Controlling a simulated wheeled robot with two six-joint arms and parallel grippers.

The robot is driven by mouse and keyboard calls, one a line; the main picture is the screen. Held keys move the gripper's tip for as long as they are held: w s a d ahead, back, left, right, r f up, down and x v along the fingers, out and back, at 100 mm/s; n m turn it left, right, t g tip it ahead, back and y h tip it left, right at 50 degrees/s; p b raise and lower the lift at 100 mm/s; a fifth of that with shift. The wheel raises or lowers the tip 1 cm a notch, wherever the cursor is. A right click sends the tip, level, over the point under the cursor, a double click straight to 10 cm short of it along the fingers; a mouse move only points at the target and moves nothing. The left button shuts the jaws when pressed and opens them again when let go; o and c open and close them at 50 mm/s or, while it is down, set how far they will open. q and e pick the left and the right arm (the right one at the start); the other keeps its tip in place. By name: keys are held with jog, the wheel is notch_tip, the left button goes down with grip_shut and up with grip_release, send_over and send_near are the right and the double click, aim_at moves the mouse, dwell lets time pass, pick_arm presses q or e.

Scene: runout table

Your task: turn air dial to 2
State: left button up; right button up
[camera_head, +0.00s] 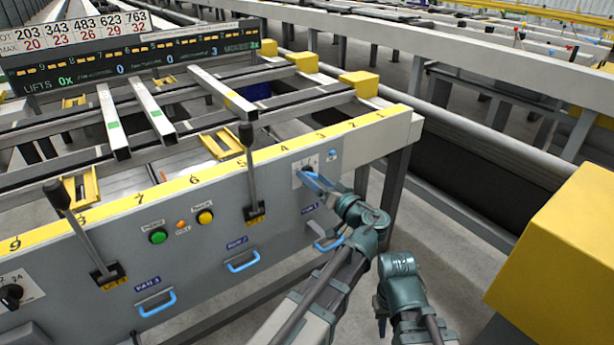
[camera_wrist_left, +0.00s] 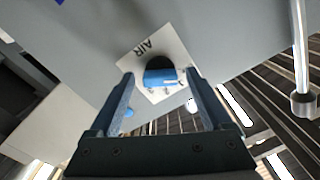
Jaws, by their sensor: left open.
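The air dial (camera_head: 306,172) is a dark knob on a white plate near the right end of the grey panel. In the left wrist view the dial (camera_wrist_left: 159,64) shows as a black knob with a blue part, on a tilted plate marked AIR. My left gripper (camera_head: 316,182) is at the dial in the head view, partly covering it. In the left wrist view its jaws (camera_wrist_left: 159,74) are open, one finger on each side of the knob, with no clear contact. The dial's setting cannot be read. My right arm's end (camera_head: 398,268) is lower right; its fingertips are not clear.
The panel also carries two levers (camera_head: 249,170) (camera_head: 80,230), a green button (camera_head: 158,237), a yellow button (camera_head: 205,217) and blue handles (camera_head: 242,262). Another dial (camera_head: 12,294) is at far left. A yellow block (camera_head: 560,250) stands at the right.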

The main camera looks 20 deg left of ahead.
pick_arm(q)
jog(key=shift+c, duration=0.3)
grip_shut()
jog(key=shift+m, duration=0.3)
jog(key=m, duration=0.3)
jog(key=shift+m, duration=0.3)
jog(key=m, duration=0.3)
jog(key=shift+m, duration=0.3)
jog(key=m, duration=0.4)
jog(key=shift+m, duration=1.9)
